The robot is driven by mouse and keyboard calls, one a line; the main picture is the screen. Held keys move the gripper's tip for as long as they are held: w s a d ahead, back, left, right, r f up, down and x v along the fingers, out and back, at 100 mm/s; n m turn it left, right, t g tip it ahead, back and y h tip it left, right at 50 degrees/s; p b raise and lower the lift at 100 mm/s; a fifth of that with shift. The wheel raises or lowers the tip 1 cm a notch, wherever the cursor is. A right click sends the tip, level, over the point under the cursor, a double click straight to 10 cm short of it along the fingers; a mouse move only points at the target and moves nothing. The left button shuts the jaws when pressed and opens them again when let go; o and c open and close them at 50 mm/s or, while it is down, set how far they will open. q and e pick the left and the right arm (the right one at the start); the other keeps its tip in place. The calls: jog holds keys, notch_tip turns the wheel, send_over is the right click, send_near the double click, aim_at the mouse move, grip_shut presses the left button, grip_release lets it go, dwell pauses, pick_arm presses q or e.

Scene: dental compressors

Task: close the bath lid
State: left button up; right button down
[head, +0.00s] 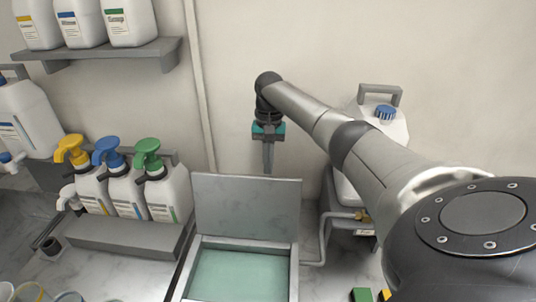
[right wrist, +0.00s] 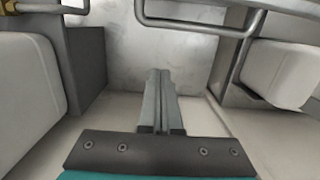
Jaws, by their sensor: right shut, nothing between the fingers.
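The bath (head: 293,262) is an open rectangular basin with pale green liquid, at the bottom middle of the head view. Its grey lid (head: 247,207) stands upright along the back edge. My right gripper (head: 268,170) hangs pointing down just behind and above the lid's top edge, near the wall. Its fingers are shut together with nothing between them; they also show in the right wrist view (right wrist: 160,78). In the head view the fingertips are just above the lid's top edge, and I cannot tell whether they touch it. My left gripper is not in view.
Pump bottles with yellow, blue and green heads (head: 149,185) stand on a grey rack (head: 125,238) left of the bath. A white canister (head: 398,125) with a blue cap stands at the right behind my arm. A wall shelf (head: 100,55) holds white bottles. A metal pipe (head: 322,240) runs right of the lid.

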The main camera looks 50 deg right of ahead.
jog(key=s+a+f+p, duration=0.2)
jog(key=a+f, duration=0.1)
jog(key=f, duration=0.2)
jog(key=shift+s, duration=0.3)
jog(key=shift+a, duration=0.1)
dwell(0.5)
